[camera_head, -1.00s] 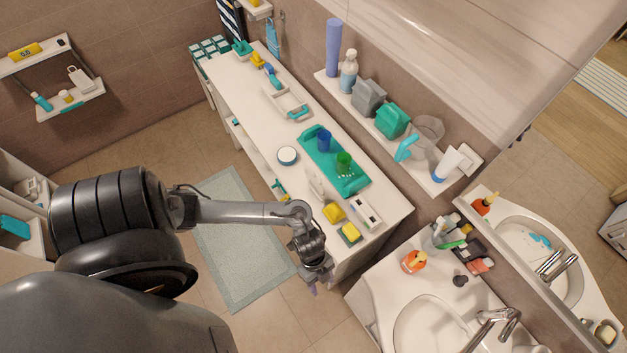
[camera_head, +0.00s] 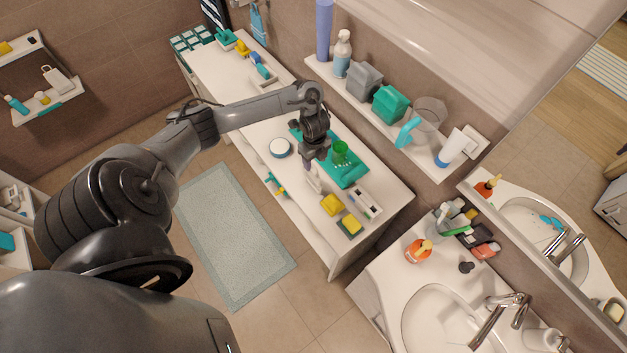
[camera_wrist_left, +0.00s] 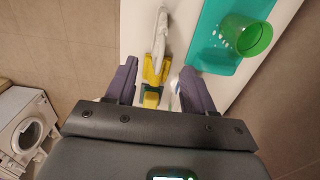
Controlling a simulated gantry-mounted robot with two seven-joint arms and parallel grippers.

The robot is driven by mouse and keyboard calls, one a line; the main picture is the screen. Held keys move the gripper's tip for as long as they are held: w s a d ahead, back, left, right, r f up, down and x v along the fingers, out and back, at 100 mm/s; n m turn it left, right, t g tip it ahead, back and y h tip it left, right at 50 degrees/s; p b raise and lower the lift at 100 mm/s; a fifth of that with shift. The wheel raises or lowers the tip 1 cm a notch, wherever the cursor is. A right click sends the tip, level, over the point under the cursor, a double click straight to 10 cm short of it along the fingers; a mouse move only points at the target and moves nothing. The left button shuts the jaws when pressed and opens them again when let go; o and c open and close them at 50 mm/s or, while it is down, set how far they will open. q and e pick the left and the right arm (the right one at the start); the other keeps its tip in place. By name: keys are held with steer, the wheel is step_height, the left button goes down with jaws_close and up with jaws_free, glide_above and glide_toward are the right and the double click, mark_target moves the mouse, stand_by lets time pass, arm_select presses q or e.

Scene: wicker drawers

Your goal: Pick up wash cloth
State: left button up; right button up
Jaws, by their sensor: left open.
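I cannot tell for sure which item is the wash cloth. A small yellow, cloth-like item (camera_head: 331,204) lies near the front edge of the long white counter; it also shows in the left wrist view (camera_wrist_left: 154,72). A yellow sponge with a green side (camera_head: 350,225) lies beside it. A slim white item (camera_head: 313,180) is just behind the yellow one, and shows in the wrist view (camera_wrist_left: 161,33). My left gripper (camera_head: 309,163) is open and empty above the counter. In the wrist view its fingers (camera_wrist_left: 158,86) are on either side of the yellow item, apparently above it.
A teal tray (camera_head: 352,173) with a green cup (camera_head: 341,151) is close to my left gripper. A round white tin (camera_head: 280,148) and a small white box (camera_head: 365,202) also stand on the counter (camera_head: 385,186). A wall shelf (camera_head: 432,172) with bottles overhangs the back.

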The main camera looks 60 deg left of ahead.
mark_target(313, 164)
arm_select(q)
steer(key=shift+s+a+f+p, duration=0.1)
steer(key=shift+f+p, duration=0.1)
steer(key=shift+f, duration=1.3)
steer(key=shift+a+f+p, duration=0.1)
steer(key=shift+f+p, duration=0.05)
steer(key=shift+f, duration=1.3)
jaws_close()
